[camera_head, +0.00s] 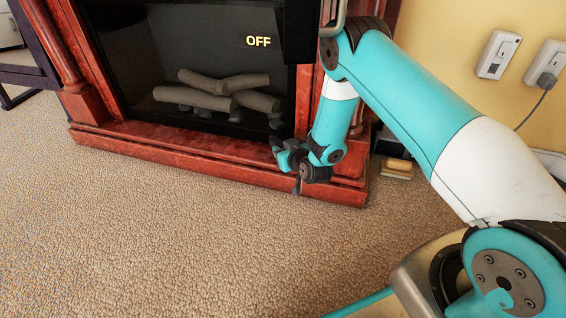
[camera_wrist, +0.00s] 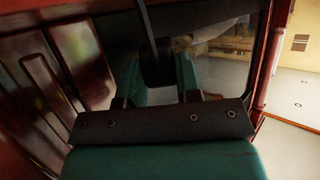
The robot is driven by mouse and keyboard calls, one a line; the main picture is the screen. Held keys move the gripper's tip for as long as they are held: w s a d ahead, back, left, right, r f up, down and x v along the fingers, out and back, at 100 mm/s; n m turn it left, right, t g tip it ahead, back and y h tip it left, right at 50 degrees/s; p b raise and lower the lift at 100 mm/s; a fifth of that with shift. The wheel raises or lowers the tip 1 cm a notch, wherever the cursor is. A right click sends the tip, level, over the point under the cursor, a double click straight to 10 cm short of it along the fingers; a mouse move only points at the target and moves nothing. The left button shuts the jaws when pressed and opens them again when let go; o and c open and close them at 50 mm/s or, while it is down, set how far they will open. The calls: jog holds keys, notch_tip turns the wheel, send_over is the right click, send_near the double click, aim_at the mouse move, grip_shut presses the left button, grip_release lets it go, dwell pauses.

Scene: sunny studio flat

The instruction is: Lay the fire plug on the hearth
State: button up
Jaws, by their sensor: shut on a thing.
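The fireplace has a reddish-brown hearth ledge (camera_head: 170,147) along its base, seen in the head view. My gripper (camera_head: 284,155) is low at the ledge's right part, in front of the dark firebox; whether anything touches the ledge is unclear. In the wrist view, the teal fingers of my gripper (camera_wrist: 160,72) are shut on a dark piece, apparently the fire plug (camera_wrist: 157,68), with a dark cord-like strip running up from it. The plug is too small and hidden to make out in the head view.
The firebox holds grey logs (camera_head: 225,92) behind dark glass, under a lit "OFF" sign (camera_head: 258,41). Two white sockets are on the yellow wall; the right socket (camera_head: 547,66) has a grey plug and cord. A small yellowish block (camera_head: 398,167) lies right of the hearth. Carpet in front is clear.

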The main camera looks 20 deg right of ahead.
jog(key=shift+f+b, duration=0.65)
jog(key=shift+f, duration=0.95)
jog(key=shift+f, duration=0.15)
jog(key=o, duration=0.9)
